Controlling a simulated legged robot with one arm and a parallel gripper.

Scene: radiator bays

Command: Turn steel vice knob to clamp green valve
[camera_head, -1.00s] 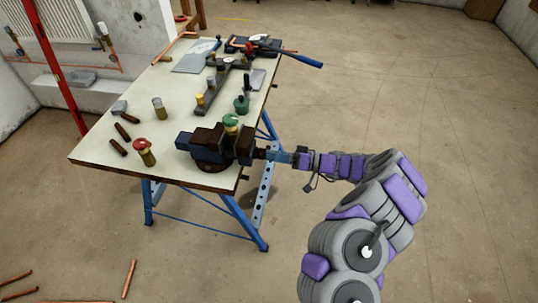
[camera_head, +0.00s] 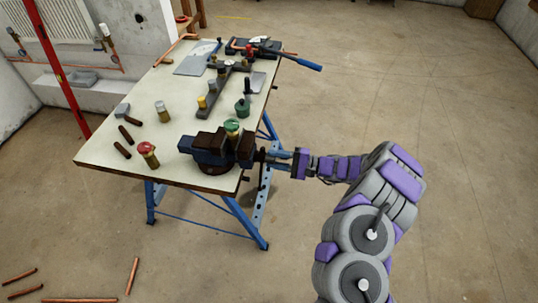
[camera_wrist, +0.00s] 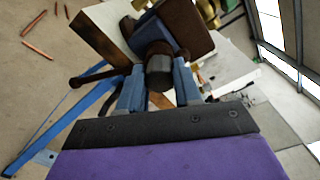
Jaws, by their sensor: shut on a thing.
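The dark blue and brown vice (camera_head: 208,152) is mounted at the near right corner of the workbench. The green-topped valve (camera_head: 232,129) stands upright at its jaws; whether both jaws touch it cannot be told. My gripper (camera_head: 270,158) is at the vice's right end, off the bench edge. In the wrist view, the blue fingers of my gripper (camera_wrist: 158,84) are shut on the dark round steel vice knob (camera_wrist: 159,66), one finger on each side. A bar handle with a ball end (camera_wrist: 85,82) sticks out to the left there.
The workbench (camera_head: 105,163) holds a red-topped valve (camera_head: 148,154), a brass-coloured fitting (camera_head: 162,111), another green-topped fitting (camera_head: 242,107) and several tools at the back. Blue trestle legs (camera_head: 240,222) stand below my gripper. Copper pipes (camera_head: 131,276) lie on the floor. Floor at right is clear.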

